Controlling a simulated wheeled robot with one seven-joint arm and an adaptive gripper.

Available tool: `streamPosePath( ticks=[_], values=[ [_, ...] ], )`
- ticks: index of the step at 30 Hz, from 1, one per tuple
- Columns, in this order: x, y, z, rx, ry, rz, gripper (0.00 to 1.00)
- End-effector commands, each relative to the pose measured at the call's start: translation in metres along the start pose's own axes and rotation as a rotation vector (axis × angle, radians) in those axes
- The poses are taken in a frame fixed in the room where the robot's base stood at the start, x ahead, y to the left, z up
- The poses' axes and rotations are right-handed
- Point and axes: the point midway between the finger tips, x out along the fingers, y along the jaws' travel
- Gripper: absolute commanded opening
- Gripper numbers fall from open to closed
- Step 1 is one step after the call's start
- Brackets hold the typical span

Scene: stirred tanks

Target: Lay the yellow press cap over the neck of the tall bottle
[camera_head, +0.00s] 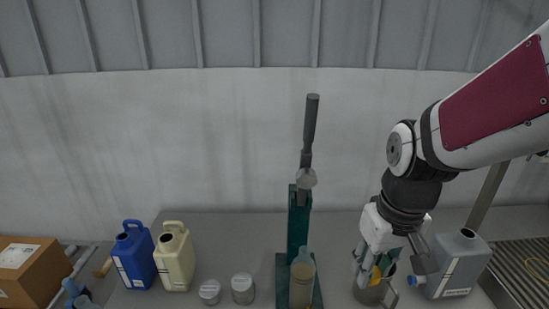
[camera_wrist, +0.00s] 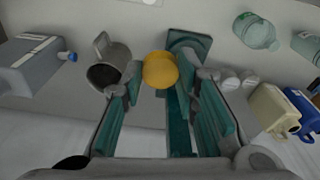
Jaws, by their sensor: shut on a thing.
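The yellow press cap (camera_wrist: 160,70) is held between the fingertips of my gripper (camera_wrist: 164,80) in the wrist view. In the head view the cap (camera_head: 375,275) is partly covered by my gripper (camera_head: 378,268), which is low at the right, over or behind the metal mug. The tall bottle (camera_head: 302,284), with a beige body and a pale blue-green upper part, stands upright in front of the green lever press (camera_head: 298,222). The cap is apart from the bottle, to its right.
A metal mug (camera_head: 369,294) and a grey jug (camera_head: 455,264) stand at the right. Two lidded jars (camera_head: 243,289), a cream jug (camera_head: 175,258) and a blue jug (camera_head: 134,257) stand left of the press. A cardboard box (camera_head: 28,268) is at far left. The press lever (camera_head: 311,122) rises high.

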Motion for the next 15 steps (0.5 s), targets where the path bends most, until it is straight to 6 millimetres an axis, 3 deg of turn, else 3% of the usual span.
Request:
streamPosePath(
  ticks=[15],
  values=[
    [0.026,-0.062,-0.102,-0.005,-0.001,-0.003,0.20]
  ],
)
